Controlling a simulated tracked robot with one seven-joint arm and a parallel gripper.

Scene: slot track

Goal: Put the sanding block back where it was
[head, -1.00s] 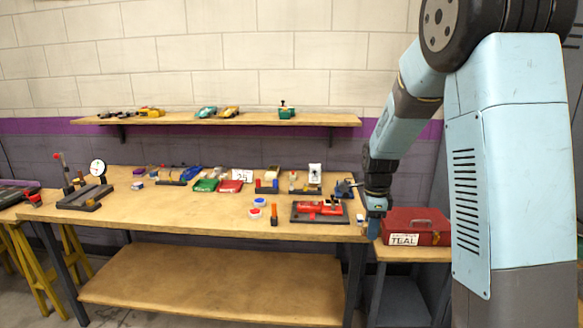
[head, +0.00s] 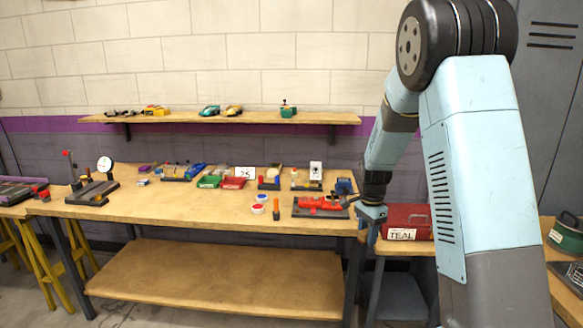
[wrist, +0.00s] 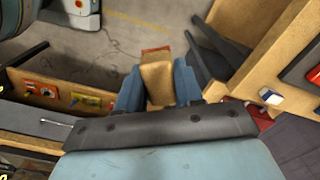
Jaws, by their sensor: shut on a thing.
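The sanding block (wrist: 157,82), a tan block with a reddish end, sits between the two blue fingers of my gripper (wrist: 158,90) in the wrist view. The gripper is shut on it, and bare floor shows beyond. In the head view my gripper (head: 371,218) hangs at the right end of the wooden workbench (head: 190,212), just left of a red toolbox. I cannot make out the block there. I cannot tell which spot on the bench was the block's place.
The red toolbox (head: 408,216), labelled TEAL, stands close right of my gripper. A dark tray with a red tool (head: 320,206) lies near the bench's right end. Several cars, bins and tools line the back. The bench's front left-middle is clear. A shelf (head: 220,118) hangs above.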

